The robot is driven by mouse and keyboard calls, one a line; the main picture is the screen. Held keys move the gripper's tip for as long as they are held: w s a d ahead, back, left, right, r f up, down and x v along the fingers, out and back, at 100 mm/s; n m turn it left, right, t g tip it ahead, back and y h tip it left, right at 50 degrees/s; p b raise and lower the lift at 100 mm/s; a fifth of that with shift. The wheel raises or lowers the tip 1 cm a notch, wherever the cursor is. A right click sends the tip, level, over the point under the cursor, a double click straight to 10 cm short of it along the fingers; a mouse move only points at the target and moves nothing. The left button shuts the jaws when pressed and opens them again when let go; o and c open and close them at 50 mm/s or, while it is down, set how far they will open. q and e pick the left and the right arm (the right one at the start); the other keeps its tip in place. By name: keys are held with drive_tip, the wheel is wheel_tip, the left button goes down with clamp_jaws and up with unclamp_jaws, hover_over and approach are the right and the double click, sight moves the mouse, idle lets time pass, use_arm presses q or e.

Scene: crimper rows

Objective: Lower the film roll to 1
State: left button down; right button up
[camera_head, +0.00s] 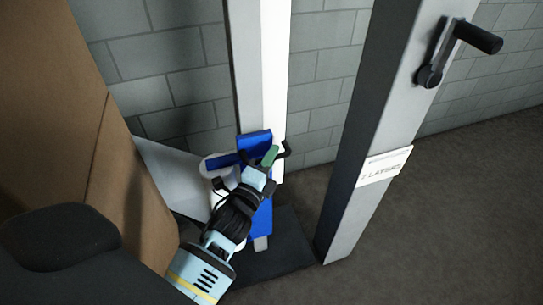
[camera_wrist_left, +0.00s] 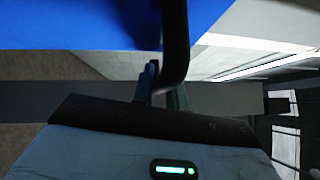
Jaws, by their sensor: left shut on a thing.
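The film roll (camera_head: 213,168) is white and stands upright, low on the left side of a blue carriage (camera_head: 262,216) on the pale mast (camera_head: 247,80). My arm hides much of the roll. A black bent handle (camera_head: 287,150) sticks out from the carriage. My left gripper (camera_head: 270,157) is at this handle, shut on it. In the left wrist view the black handle (camera_wrist_left: 176,45) runs down between the fingers (camera_wrist_left: 163,90), and the blue carriage (camera_wrist_left: 75,25) fills the top left. My right gripper is not in view.
A brown cardboard box (camera_head: 60,110) stands close on the left. A grey post (camera_head: 365,130) with a crank (camera_head: 440,55) and a label reading "2 LAYERS" (camera_head: 385,167) stands on the right. A dark base plate (camera_head: 285,245) lies below the mast. The floor at right is clear.

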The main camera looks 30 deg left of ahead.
use_arm(q)
drive_tip(key=c, duration=1.4)
unclamp_jaws()
drive_tip(key=s+f, duration=0.1)
drive_tip(key=s, duration=0.6)
drive_tip(key=shift+s+d, duration=0.2)
drive_tip(key=shift+s, duration=0.15)
